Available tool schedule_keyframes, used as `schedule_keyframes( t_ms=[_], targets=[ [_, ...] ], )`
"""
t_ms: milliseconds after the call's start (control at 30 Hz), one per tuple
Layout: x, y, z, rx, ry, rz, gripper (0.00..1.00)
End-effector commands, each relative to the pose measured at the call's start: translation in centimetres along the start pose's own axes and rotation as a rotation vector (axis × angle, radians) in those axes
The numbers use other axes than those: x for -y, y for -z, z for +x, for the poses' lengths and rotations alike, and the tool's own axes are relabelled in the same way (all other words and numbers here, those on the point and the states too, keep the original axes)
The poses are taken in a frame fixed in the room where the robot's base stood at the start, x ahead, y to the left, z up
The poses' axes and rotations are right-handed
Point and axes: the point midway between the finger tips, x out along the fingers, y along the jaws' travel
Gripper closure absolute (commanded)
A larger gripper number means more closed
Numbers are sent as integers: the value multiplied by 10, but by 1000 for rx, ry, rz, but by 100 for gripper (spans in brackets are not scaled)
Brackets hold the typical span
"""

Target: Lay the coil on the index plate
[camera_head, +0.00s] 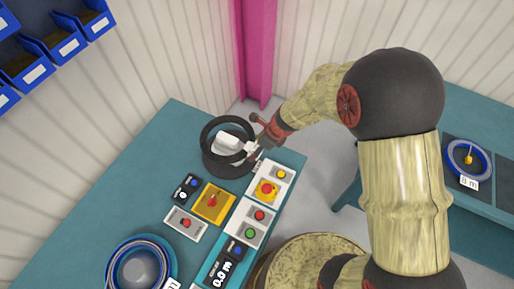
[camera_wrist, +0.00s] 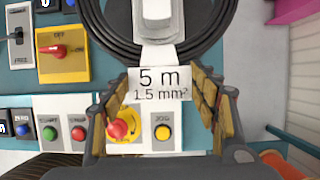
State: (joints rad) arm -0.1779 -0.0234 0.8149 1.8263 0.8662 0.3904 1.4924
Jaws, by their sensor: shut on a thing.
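The black coil (camera_head: 207,139) is over a dark round base (camera_head: 217,170) on the left bench and looks slightly tilted. In the wrist view the coil (camera_wrist: 205,42) curves around a white hub piece. A white tag reading "5 m 1.5 mm²" (camera_wrist: 159,85) is at its near edge. My gripper (camera_head: 259,147) is at the coil's right side. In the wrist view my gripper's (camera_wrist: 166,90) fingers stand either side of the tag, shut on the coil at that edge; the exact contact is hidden. No part is clearly marked as the index plate; dark panels (camera_head: 505,184) show on the right bench.
A control panel with a red knob on yellow (camera_head: 213,202), buttons and a "0.0 m" display (camera_head: 221,273) lies just in front of the coil. A blue coil tagged "8 m" (camera_head: 451,165) lies on the right bench (camera_head: 409,183). Another blue coil (camera_head: 113,262) is at bottom left. A pink post (camera_head: 257,55) stands behind.

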Motion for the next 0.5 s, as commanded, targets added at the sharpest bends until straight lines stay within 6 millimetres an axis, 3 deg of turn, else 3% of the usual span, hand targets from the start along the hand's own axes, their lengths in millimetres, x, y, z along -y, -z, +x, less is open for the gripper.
schedule_keyframes(
  t_ms=[500],
  targets=[
    [1, -12, -28, 2, 2, 0, 100]
  ],
)
